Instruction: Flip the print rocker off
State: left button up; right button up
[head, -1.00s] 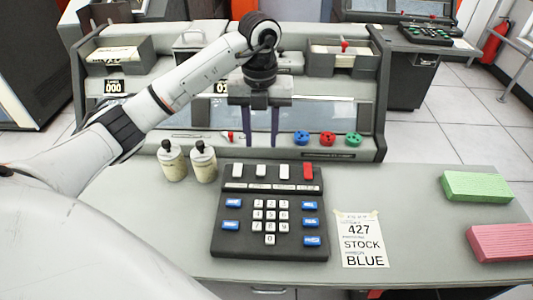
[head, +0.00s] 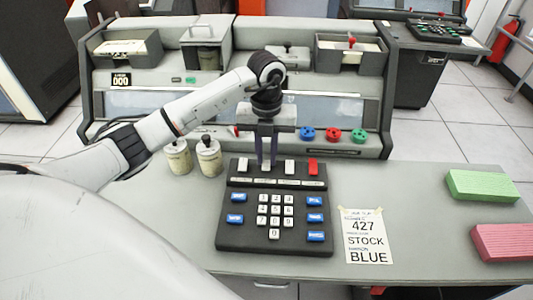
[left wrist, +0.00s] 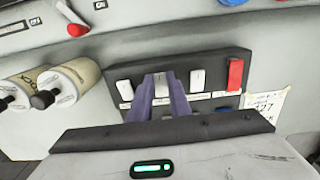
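A black keypad console (head: 225,240) lies on the desk, with a row of rockers along its raised back edge. The row has a white rocker (head: 243,165) at left, another white rocker (head: 290,167) and a red rocker (head: 313,167) at right. My left gripper (head: 267,166) points down at the second rocker and mostly hides it in the head view. In the left wrist view, this second white rocker (left wrist: 163,82) shows between the purple fingertips, which have a narrow gap. Contact cannot be told. The rocker labels are too small to read, so the print one is unclear.
Two cream bottles (head: 209,157) stand left of the console. A paper note (head: 365,238) reading 427 STOCK BLUE lies at right. Green (head: 482,186) and pink (head: 502,242) card stacks are farther right. A grey machine (head: 350,142) with coloured knobs stands behind.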

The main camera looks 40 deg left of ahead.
pick_arm(q)
grip_shut()
jog(key=shift+s+t+y, duration=0.25)
jog(key=shift+t+y, duration=0.15)
jog(key=shift+t, duration=0.3)
jog(key=t+b, duration=0.1)
jog(key=t+y+b, duration=0.1)
jog(key=b, duration=0.1)
jog(key=shift+s+d+f, duration=0.15)
jog(key=shift+s+d, duration=0.1)
jog(key=shift+d, duration=0.05)
jog(key=shift+s+r+t+y+b, duration=0.1)
jog(key=shift+r+t+y+b, duration=0.1)
jog(key=shift+t+y+b, duration=0.3)
jog(key=shift+r, duration=0.15)
pick_arm(e)
jog(key=shift+w+a+f, duration=0.1)
jog(key=shift+a+f, duration=0.2)
jog(key=shift+f, duration=0.3)
jog(key=shift+a+f, duration=0.25)
jog(key=shift+f, duration=0.3)
pick_arm(q)
jog(key=o, duration=0.7)
grip_release()
jog(key=shift+d, duration=0.1)
jog(key=shift+o, duration=0.2)
pick_arm(e)
jog(key=shift+f, duration=0.1)
